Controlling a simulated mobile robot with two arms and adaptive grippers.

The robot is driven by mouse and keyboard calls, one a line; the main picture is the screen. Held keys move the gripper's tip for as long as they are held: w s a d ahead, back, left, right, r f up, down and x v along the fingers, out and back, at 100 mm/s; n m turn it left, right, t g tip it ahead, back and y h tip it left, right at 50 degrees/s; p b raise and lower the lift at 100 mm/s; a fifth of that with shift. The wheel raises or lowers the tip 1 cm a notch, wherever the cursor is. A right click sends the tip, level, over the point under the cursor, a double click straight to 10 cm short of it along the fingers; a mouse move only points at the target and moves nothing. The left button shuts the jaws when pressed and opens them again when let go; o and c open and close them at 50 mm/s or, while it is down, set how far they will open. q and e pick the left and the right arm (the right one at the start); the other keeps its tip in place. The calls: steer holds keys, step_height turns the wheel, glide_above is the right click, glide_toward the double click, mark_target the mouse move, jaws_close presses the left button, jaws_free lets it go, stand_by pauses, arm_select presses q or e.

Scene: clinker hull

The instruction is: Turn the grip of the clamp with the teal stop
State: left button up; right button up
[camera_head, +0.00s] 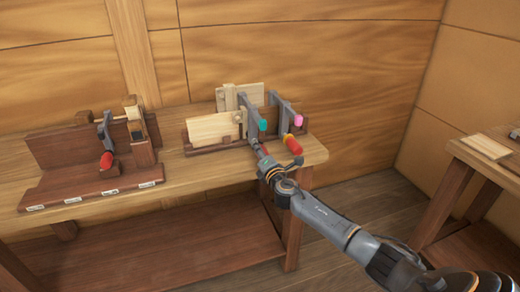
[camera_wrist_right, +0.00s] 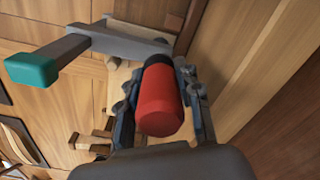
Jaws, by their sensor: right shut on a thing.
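The clamp with the teal stop (camera_head: 263,125) is on the wooden jig on the bench. Its grey bar (camera_head: 246,112) reaches toward me, and the teal stop also shows at the upper left of the right wrist view (camera_wrist_right: 32,72). Its red grip (camera_wrist_right: 160,100) sits between the fingers of my right gripper (camera_wrist_right: 162,112), which is shut on it. In the head view my right gripper (camera_head: 262,150) is at the bench's front edge, below the teal stop, and mostly covers the red grip. My left gripper is out of view.
Pale boards (camera_head: 214,129) stand in the jig. At left, a dark wooden rack (camera_head: 70,150) holds another clamp with a red grip (camera_head: 106,160). Bare bench top (camera_head: 185,172) lies between them.

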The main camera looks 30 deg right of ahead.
steer(key=shift+r+n+p, duration=0.1)
steer(key=shift+n+p, duration=0.2)
steer(key=shift+n, duration=1.1)
steer(key=o, duration=1.2)
steer(key=shift+w, duration=0.1)
steer(key=v, duration=1.2)
